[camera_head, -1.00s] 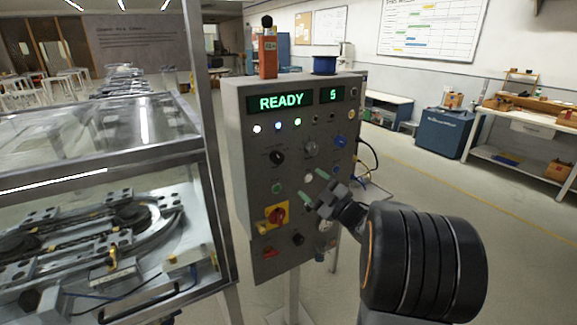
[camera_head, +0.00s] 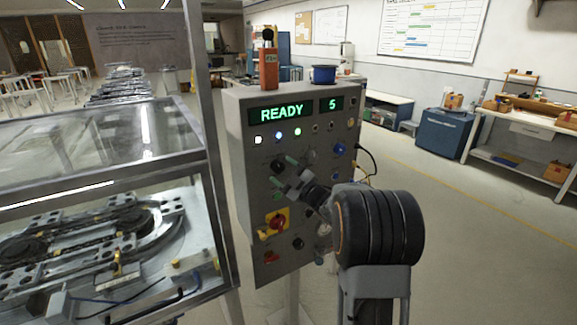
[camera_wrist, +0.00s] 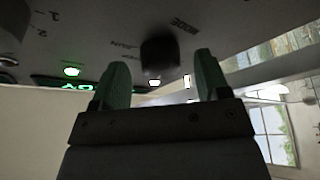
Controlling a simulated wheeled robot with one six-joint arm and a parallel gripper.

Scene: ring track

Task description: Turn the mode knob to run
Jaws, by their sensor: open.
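The mode knob (camera_wrist: 160,53) is a dark round knob on the grey control panel (camera_head: 262,235). In the wrist view it stands beside an inverted "MODE" label, with smaller, hard-to-read lettering to its left. My gripper (camera_head: 286,167) is in front of the panel's upper left part, where its green fingers partly cover the knob (camera_head: 277,165). In the wrist view my gripper (camera_wrist: 161,62) is open, with a finger on each side of the knob's line and gaps to both. I cannot tell how deep the fingers reach or where the knob points.
The panel's display (camera_head: 282,114) reads READY, with lit lamps below. A red and yellow switch (camera_head: 277,221) and other knobs sit lower on the panel. A glass-covered machine (camera_head: 100,220) stands close on the left. Open floor lies to the right.

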